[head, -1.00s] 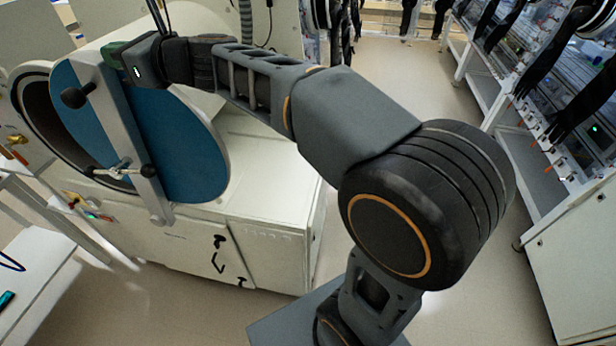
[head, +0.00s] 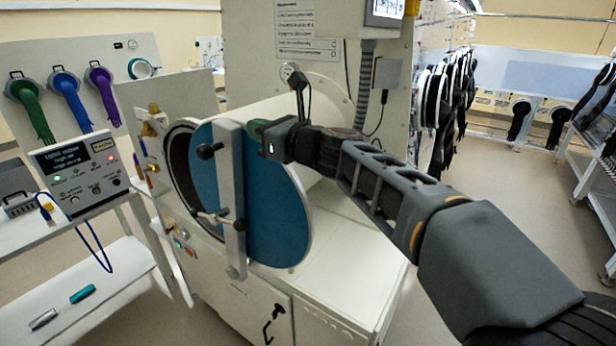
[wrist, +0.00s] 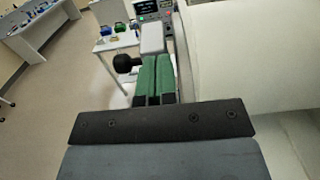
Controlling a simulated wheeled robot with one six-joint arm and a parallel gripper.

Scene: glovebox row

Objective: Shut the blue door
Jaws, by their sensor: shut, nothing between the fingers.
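The blue door (head: 280,215) is a round disc with a pale bar (head: 235,205) across its front, standing ajar at an angle to the dark round opening (head: 182,160) of the white chamber.
A side table at left holds a control box (head: 80,170) with a blue cable. Coloured gloves (head: 65,90) hang behind it. A white cabinet (head: 330,290) stands below the door. Floor is clear at right, before a glovebox row with black gloves (head: 520,118).

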